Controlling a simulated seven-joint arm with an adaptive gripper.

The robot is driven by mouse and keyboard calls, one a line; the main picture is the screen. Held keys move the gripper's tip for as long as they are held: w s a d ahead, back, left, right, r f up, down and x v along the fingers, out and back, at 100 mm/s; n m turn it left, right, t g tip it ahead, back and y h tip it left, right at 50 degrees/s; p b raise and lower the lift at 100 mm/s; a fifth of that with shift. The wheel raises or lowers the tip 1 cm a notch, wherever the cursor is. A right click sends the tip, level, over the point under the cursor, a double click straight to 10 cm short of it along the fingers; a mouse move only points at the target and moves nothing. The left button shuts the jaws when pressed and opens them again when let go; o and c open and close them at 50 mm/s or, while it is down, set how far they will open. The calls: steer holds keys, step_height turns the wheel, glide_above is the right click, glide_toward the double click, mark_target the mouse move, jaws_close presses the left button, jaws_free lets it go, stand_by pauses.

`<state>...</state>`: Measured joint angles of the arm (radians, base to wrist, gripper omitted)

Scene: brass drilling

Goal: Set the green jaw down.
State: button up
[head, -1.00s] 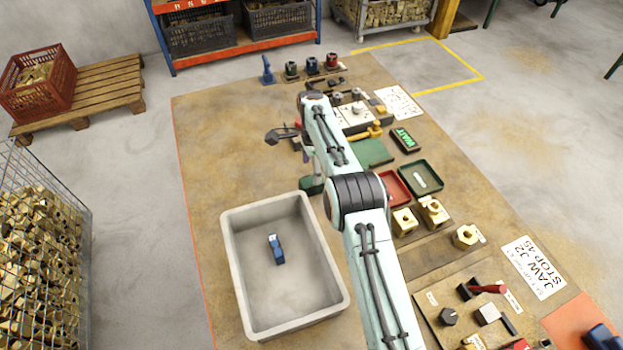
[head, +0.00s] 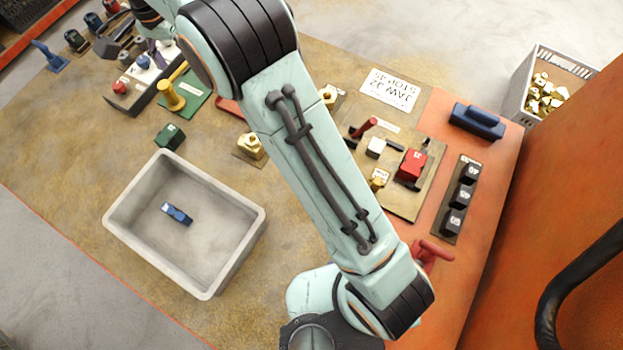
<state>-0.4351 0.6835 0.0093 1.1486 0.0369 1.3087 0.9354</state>
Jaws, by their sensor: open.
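The green jaw (head: 170,137) is a small dark green block with a pale mark. It rests on the brown tabletop just beyond the far edge of the grey tub (head: 236,243), outside it. My gripper (head: 150,22) is at the upper left, partly hidden by my own arm and cut by the frame edge. It is well apart from the green jaw, with nothing seen in it. Its fingers are hard to make out.
A blue jaw (head: 177,214) lies inside the grey tub. A yellow-handled tool stands on a green mat (head: 198,103) beyond the green jaw. A brass part (head: 251,146) sits to its right. The brown tabletop left of the tub is bare.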

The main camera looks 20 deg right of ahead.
steer(key=s+d+r+n, duration=0.2)
steer(key=s+d+r, duration=0.3)
steer(key=s+d, duration=0.35)
steer(key=s+d+f+n, duration=0.2)
steer(key=s+d, duration=0.3)
steer(key=s, duration=0.6)
steer(key=s+d+f+n, duration=0.1)
steer(key=s+d+n, duration=0.2)
steer(key=s, duration=0.8)
steer(key=shift+d+f+y, duration=0.4)
steer(key=shift+d, duration=0.55)
